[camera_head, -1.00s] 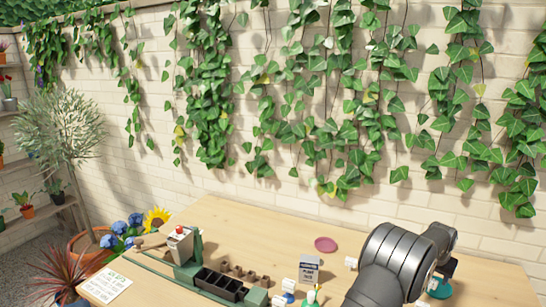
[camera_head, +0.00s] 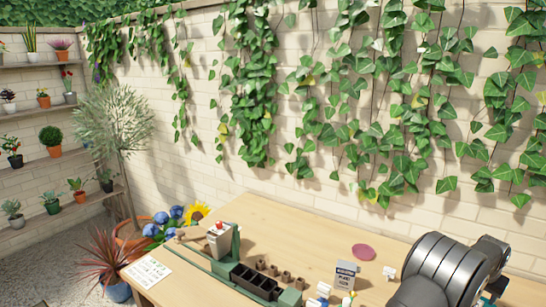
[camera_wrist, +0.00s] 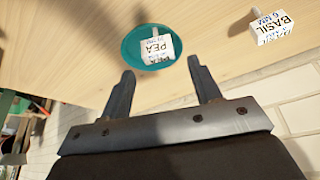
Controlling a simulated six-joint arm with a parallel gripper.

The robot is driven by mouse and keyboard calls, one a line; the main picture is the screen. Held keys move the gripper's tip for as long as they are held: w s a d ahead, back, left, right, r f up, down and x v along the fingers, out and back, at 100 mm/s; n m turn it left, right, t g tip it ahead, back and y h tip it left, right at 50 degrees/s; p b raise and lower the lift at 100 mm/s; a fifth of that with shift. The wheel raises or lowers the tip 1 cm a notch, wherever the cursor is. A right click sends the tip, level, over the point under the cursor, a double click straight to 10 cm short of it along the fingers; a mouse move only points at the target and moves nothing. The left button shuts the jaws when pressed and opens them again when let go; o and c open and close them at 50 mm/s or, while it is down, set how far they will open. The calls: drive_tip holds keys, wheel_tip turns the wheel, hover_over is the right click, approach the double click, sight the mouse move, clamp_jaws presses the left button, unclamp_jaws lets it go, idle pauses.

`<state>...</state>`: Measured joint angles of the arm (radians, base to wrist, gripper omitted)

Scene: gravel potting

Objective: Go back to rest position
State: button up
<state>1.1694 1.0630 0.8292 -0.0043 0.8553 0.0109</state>
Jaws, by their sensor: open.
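My gripper (camera_wrist: 160,68) is open and empty in the wrist view, its two dark fingers spread apart. Beyond the fingertips a round teal saucer (camera_wrist: 132,58) lies on the wooden table, with a white tag marked PEA (camera_wrist: 157,46) on it. In the head view my arm is at the lower right and hides part of the table; the fingers cannot be made out there. The teal saucer (camera_head: 494,287) shows partly beside the arm.
A white BASIL block (camera_wrist: 274,29) lies right of the saucer. On the table (camera_head: 300,225) are a black tray (camera_head: 256,281), several small brown pots (camera_head: 273,270), a grey box (camera_head: 345,274) and a pink dish (camera_head: 363,252). The back of the table is clear. An ivy-covered brick wall stands behind.

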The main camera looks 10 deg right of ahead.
drive_tip(key=v, duration=1)
drive_tip(key=x, duration=1.3)
drive_tip(key=shift+a, duration=0.15)
drive_tip(key=shift+r, duration=0.15)
drive_tip(key=r, duration=0.4)
drive_tip(key=shift+s+r, duration=0.4)
drive_tip(key=s+a+r, duration=0.1)
drive_tip(key=s+r, duration=0.6)
drive_tip(key=s, duration=0.4)
drive_tip(key=w+a+f+n, duration=0.1)
drive_tip(key=w+a, duration=0.5)
drive_tip(key=w, duration=0.4)
drive_tip(key=w+a+f+n, duration=0.1)
drive_tip(key=w+a, duration=0.6)
drive_tip(key=w, duration=0.3)
drive_tip(key=w+a+f+n+t, duration=0.1)
drive_tip(key=w+a, duration=0.6)
drive_tip(key=w, duration=0.4)
drive_tip(key=shift+a+y, duration=0.2)
drive_tip(key=shift+y, duration=0.2)
drive_tip(key=shift+o, duration=0.4)
